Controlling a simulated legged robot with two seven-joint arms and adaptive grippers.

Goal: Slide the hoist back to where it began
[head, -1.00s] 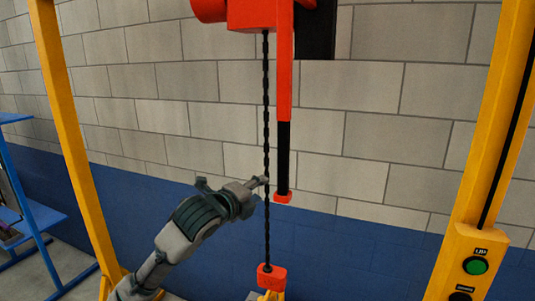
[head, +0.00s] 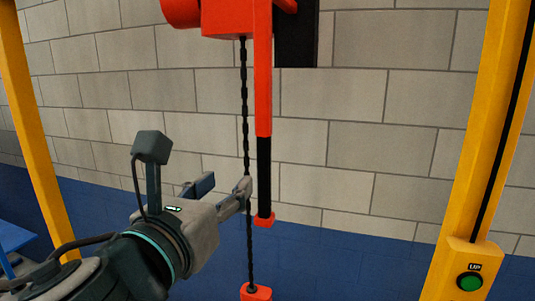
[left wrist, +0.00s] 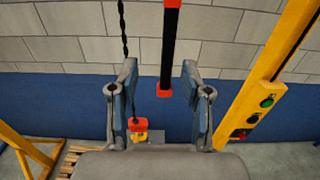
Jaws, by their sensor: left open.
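The red hoist (head: 235,18) hangs at the top of the head view, its upper part cut off. A dark chain (head: 245,120) runs down from it to a red hook block (head: 256,291). Beside the chain hangs a red and black handle bar (head: 263,170) with a red end. My left gripper (head: 224,190) is open and empty, left of the bar, one finger overlapping the chain in the picture. In the left wrist view the bar's red end (left wrist: 165,90) shows between the open fingers (left wrist: 158,88), apart from both. My right gripper is out of view.
Yellow posts stand at left (head: 35,140) and right (head: 490,130). The right one carries a control box (head: 465,268) with a green UP button. A block wall (head: 400,120) is behind. A wooden pallet (left wrist: 72,158) lies on the floor in the left wrist view.

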